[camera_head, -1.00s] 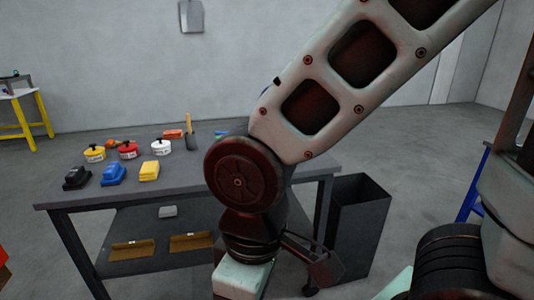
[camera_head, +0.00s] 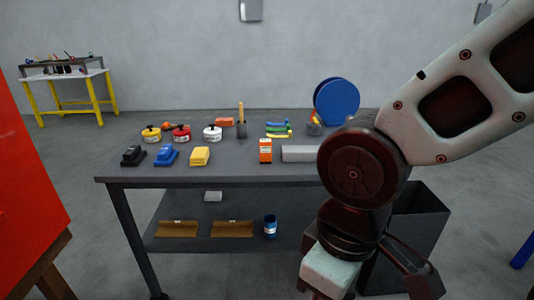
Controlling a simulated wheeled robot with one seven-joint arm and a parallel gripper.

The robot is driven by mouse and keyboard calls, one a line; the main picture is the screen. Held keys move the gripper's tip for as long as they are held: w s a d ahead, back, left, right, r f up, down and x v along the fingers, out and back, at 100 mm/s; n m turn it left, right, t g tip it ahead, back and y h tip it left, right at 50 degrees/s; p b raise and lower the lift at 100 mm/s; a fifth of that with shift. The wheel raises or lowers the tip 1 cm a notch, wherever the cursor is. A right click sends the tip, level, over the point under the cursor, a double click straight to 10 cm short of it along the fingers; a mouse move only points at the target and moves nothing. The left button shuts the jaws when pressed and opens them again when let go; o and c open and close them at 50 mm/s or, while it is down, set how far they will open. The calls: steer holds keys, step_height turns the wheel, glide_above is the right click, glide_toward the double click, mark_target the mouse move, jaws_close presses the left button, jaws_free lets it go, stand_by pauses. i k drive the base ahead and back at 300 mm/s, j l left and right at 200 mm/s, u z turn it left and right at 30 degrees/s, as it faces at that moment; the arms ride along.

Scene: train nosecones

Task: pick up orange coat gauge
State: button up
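A small upright orange-and-white device (camera_head: 265,150), which looks like the orange coat gauge, stands near the front edge of the grey table (camera_head: 225,175), right of the yellow block. My gripper (camera_head: 420,284) hangs low at the front right, beyond the table's right part and well apart from the device. Its dark end is partly cut off by the lower picture edge. I cannot see its fingertips clearly or whether it is open.
Left of the device are a yellow block (camera_head: 200,156), a blue sander-like tool (camera_head: 166,155) and several cans. A grey block (camera_head: 300,153) is close on its right. A dark bin (camera_head: 420,215) stands right of the table. A red panel (camera_head: 28,190) is at left.

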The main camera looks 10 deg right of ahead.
mark_target(265, 145)
steer(key=u, duration=3.6)
steer(key=z, duration=3.6)
steer(key=i+j+u, duration=0.15)
steer(key=i+j, duration=0.6)
